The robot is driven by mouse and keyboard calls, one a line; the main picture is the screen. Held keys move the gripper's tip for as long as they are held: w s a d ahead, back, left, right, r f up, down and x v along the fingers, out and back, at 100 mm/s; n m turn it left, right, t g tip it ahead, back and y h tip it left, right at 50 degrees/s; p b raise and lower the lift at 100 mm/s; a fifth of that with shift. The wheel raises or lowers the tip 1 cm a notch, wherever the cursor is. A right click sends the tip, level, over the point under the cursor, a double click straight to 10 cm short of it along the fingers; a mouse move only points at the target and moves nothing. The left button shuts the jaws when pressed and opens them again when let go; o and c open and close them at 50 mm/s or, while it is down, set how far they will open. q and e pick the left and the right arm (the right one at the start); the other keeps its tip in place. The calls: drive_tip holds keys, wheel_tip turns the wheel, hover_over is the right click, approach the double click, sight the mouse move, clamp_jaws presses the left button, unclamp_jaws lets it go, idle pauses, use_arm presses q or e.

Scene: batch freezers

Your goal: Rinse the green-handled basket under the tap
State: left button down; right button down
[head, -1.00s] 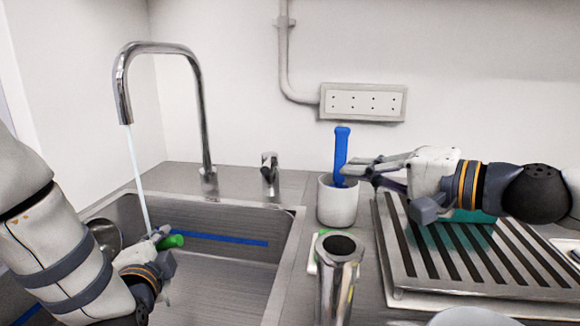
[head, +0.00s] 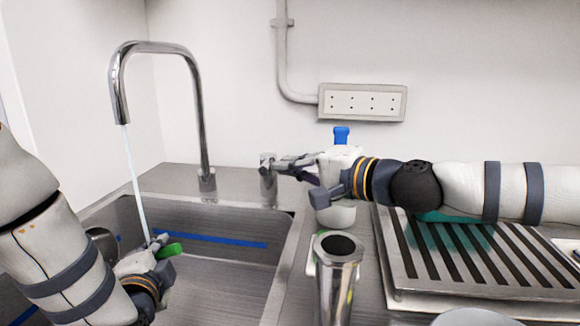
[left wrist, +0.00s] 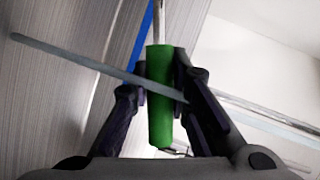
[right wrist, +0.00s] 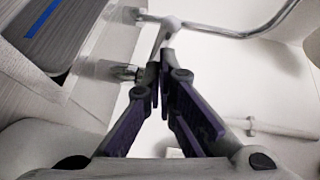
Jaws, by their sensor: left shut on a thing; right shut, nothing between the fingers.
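The green handle (head: 168,251) of the basket is in my left gripper (head: 157,244), low over the sink. In the left wrist view, the shut fingers (left wrist: 160,92) clasp the handle (left wrist: 160,115). A round metal part (head: 103,240), seemingly the basket, shows partly behind my left arm. The tap (head: 199,115) runs, and its stream (head: 134,185) falls close to the basket and gripper. My right gripper (head: 276,163) is shut and empty at the tap's lever (head: 267,175). In the right wrist view, its fingertips (right wrist: 160,70) are near the lever (right wrist: 125,72); contact is unclear.
The sink (head: 230,280) has a blue stripe inside. A white cup (head: 336,213) holding a blue-handled tool (head: 341,135) stands behind my right gripper. A metal cylinder (head: 338,270) stands at the front, and a slotted drain tray (head: 450,290) lies to the right.

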drive_tip(key=a, duration=0.3)
drive_tip(key=shift+s+a, duration=0.2)
drive_tip(key=shift+s, duration=0.15)
drive_tip(key=shift+d, duration=0.1)
